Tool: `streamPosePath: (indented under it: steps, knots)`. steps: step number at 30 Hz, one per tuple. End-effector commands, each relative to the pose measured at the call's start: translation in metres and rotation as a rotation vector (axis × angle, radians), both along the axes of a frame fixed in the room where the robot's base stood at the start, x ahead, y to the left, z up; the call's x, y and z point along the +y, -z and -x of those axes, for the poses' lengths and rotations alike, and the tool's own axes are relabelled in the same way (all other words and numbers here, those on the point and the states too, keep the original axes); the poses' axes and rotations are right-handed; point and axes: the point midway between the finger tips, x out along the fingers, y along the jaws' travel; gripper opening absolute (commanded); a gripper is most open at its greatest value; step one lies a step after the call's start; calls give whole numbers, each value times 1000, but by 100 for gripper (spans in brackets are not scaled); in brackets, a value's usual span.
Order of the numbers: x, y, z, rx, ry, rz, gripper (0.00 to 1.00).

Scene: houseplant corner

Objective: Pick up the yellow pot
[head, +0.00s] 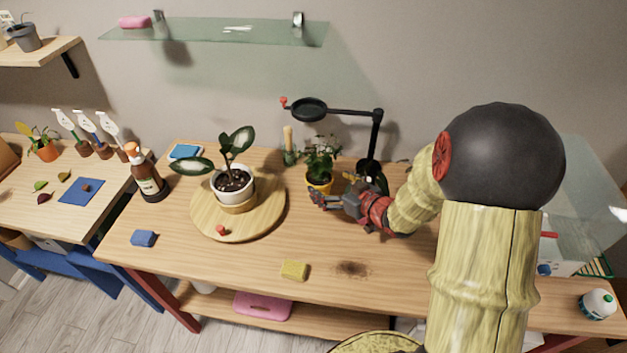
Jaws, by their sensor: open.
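The yellow pot (319,184) stands upright on the wooden table, right of the round board, with a leafy green plant (321,158) and dark soil in it. My gripper (318,200) is open at the pot's lower right front, its fingers pointing left. From this view the fingers overlap the pot's lower front edge. I cannot tell whether they touch it. Nothing shows between the fingers. Part of the pot's right side is hidden by my gripper and arm.
A round wooden board (267,211) holds a white pot (232,186) with a larger plant. Behind stands a black lamp-like stand (374,140). A yellow sponge (294,270) and a dark soil patch (353,269) lie in front. A brown bottle (147,178) stands left. A glass shelf (215,32) hangs above.

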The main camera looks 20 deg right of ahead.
Motion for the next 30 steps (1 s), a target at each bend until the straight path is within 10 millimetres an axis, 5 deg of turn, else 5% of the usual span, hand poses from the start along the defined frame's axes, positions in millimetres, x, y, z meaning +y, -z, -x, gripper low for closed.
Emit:
streamPosePath:
  steps: [16, 23, 30]
  knots:
    - [9, 20, -57, 1, 1, 1, 87]
    - [9, 19, -60, 1, 3, 1, 87]
    - [9, 19, -60, 1, 2, 1, 75]
